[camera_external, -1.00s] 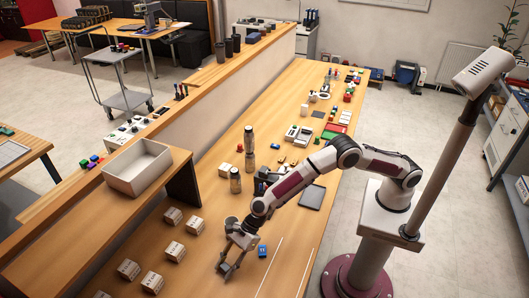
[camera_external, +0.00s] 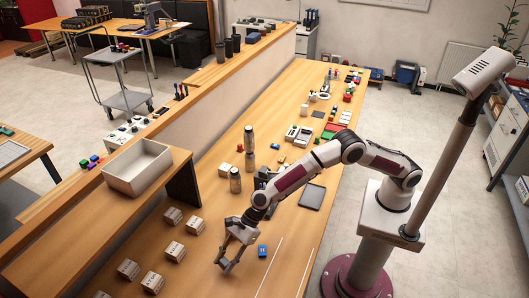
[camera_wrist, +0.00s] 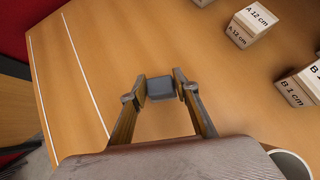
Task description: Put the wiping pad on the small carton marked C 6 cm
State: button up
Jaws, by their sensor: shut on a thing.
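My gripper (camera_external: 227,266) is low over the front part of the wooden bench, right of the small cartons. In the wrist view its two fingers (camera_wrist: 161,88) are closed on a small dark grey block, which looks like the wiping pad (camera_wrist: 162,87). Bare wood shows around the pad; its height above the bench is hard to judge. Several small cartons stand on the bench, such as one by the front edge (camera_external: 152,283). The wrist view shows one marked A 12 cm (camera_wrist: 250,22) and one marked B (camera_wrist: 300,85). No C marking is legible.
A small blue item (camera_external: 262,250) lies just right of my gripper. A white bin (camera_external: 138,168) stands on the raised shelf at left. Metal cylinders (camera_external: 235,180) stand farther back. Bare bench lies between the gripper and the cartons.

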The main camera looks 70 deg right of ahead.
jog(key=s+d, duration=0.2)
jog(key=d, duration=0.3)
jog(key=s+d, duration=0.2)
jog(key=d, duration=0.4)
jog(key=s+d, duration=0.2)
jog(key=d, duration=0.3)
jog(key=shift+s+d+f, duration=0.1)
jog(key=shift+s+d, duration=0.15)
jog(key=shift+s, duration=0.1)
dwell(0.6)
